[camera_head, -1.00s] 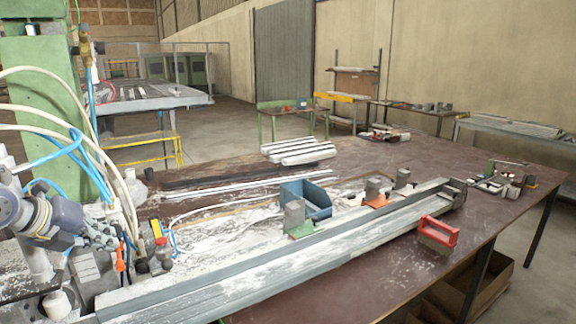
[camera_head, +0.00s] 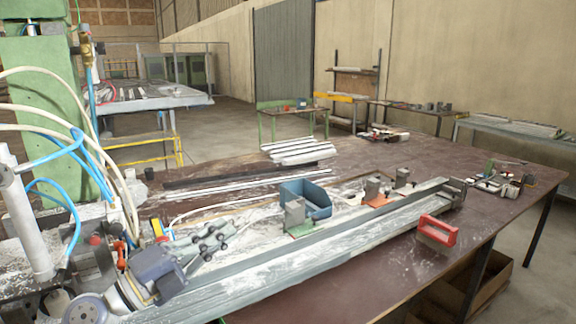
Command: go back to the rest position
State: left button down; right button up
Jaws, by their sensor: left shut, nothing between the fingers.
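My left gripper (camera_head: 221,236) comes in from the lower left of the head view. Its dark blue-grey body is at the lower left and its dark fingers point right and a little away from me. The fingers are shut and empty. They appear over the near left part of the dusty bench, beside the long grey metal profile (camera_head: 330,242); the exact height above it I cannot tell. My right gripper is not in view.
A blue bin (camera_head: 318,200), clamp blocks (camera_head: 373,190) and a red-handled brush (camera_head: 437,232) are on the brown bench (camera_head: 400,165). A green machine column (camera_head: 40,110) with hoses stands at left. Several pale bars (camera_head: 298,150) lie at the back.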

pick_arm(q)
jog(key=s+a+f+n+y, duration=0.2)
jog(key=a+f+n+y, duration=0.2)
jog(key=f+n+y, duration=0.3)
jog(key=s+a+f+n+t+y, duration=0.1)
jog(key=s+a+f+n+y, duration=0.1)
jog(key=a+f+n+y, duration=0.45)
jog(key=s+a+f+n+y, duration=0.2)
jog(key=s+f+n+y, duration=0.15)
jog(key=f+n, duration=0.55)
jog(key=s+d+f+n+g+h, duration=0.1)
jog(key=s+d+f+n+g, duration=0.1)
jog(key=s+f+g, duration=0.75)
jog(key=s+d+f+n+g+h, duration=0.1)
jog(key=s+d+f+n+g, duration=0.15)
jog(key=s+f, duration=0.8)
jog(key=s+f+m, duration=0.1)
jog(key=s+f, duration=0.2)
jog(key=f, duration=0.8)
jog(key=s+f, duration=0.2)
jog(key=f, duration=0.9)
jog(key=s+a+f+g, duration=0.2)
jog(key=s+a+f, duration=0.1)
jog(key=s+f, duration=1.3)
jog(key=shift+s, duration=0.4)
